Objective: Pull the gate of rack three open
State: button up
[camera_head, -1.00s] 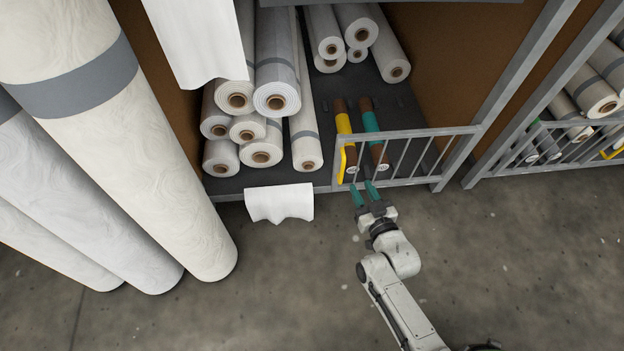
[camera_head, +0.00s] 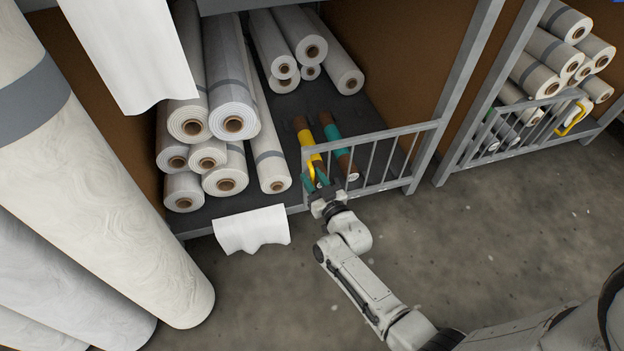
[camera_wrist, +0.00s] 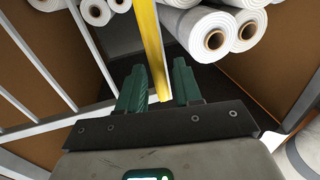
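The grey barred gate (camera_head: 388,133) stands across the right part of the rack front, in line with the front edge. I see no rack number. Its yellow handle (camera_head: 311,171) is upright at the gate's left end, partly hidden by my gripper (camera_head: 314,184). In the wrist view, the handle (camera_wrist: 152,45) reaches down between the two green fingers of my gripper (camera_wrist: 159,88). The fingers are apart, with a visible gap between the left finger and the handle. The handle is closer to the right finger; I cannot tell whether they touch.
White rolls (camera_head: 232,118) fill the rack's left part. Two brown-cored rolls (camera_head: 340,153) lie behind the gate. A white sheet (camera_head: 251,231) hangs over the rack's front edge. Big rolls (camera_head: 120,215) lean at left. Another gated rack (camera_head: 520,122) stands right. The floor (camera_head: 480,240) in front is clear.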

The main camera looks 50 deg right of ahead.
jog(key=shift+w+d, duration=0.1)
jog(key=shift+w, duration=0.25)
jog(key=shift+c, duration=0.2)
grip_shut()
